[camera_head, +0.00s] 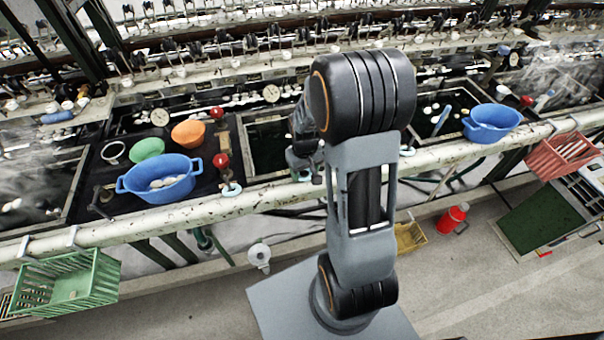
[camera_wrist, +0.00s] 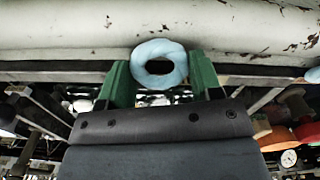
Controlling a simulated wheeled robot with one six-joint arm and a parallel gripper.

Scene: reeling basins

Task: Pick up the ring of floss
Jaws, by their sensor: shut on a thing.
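The ring of floss (camera_wrist: 160,48) is a pale blue ring between the two green fingers of my gripper (camera_wrist: 160,72) in the wrist view. My gripper is shut on it, and the ring's hole faces the camera. In the head view the ring shows as a small pale blue patch (camera_head: 301,176) by my gripper (camera_head: 309,172), at the long white pipe; my arm hides part of this area. I cannot tell whether the ring touches the pipe.
The worn white pipe (camera_head: 130,229) runs along the front of the basins. A blue bowl (camera_head: 172,193), green bowl (camera_head: 147,148) and orange bowl (camera_head: 188,133) stand to the left. Another blue bowl (camera_head: 491,122) is at right. A green crate (camera_head: 70,287) and red crate (camera_head: 562,157) hang in front.

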